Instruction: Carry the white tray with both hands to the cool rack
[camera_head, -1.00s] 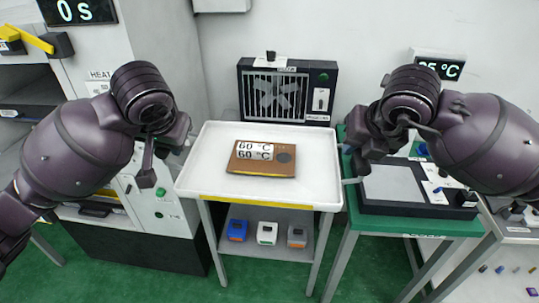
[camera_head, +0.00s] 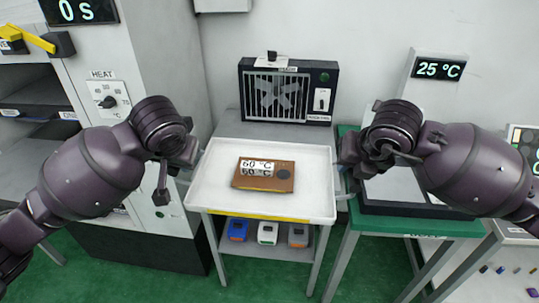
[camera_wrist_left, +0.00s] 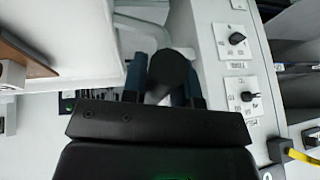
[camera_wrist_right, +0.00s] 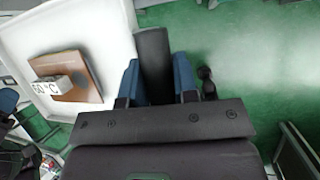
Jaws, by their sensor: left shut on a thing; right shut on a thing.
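The white tray (camera_head: 220,188) is level, over a grey stand (camera_head: 229,122) that has a black fan unit (camera_head: 288,92) at its back. I cannot tell whether the tray touches the stand. A brown block (camera_head: 265,183) marked 60 °C lies on the tray. My left gripper (camera_wrist_left: 165,85) is shut on a dark handle (camera_wrist_left: 166,72) at the tray's left side. My right gripper (camera_wrist_right: 157,82) is shut on the dark handle (camera_wrist_right: 152,55) at its right side. The fan unit's small labels are unreadable, so no rack name shows.
Blue, white and orange-grey small boxes (camera_head: 267,233) sit on the stand's lower shelf. A green table (camera_head: 415,226) with a 25 °C display (camera_head: 440,68) stands close at the right. A cabinet with a HEAT dial (camera_head: 107,101) stands at the left.

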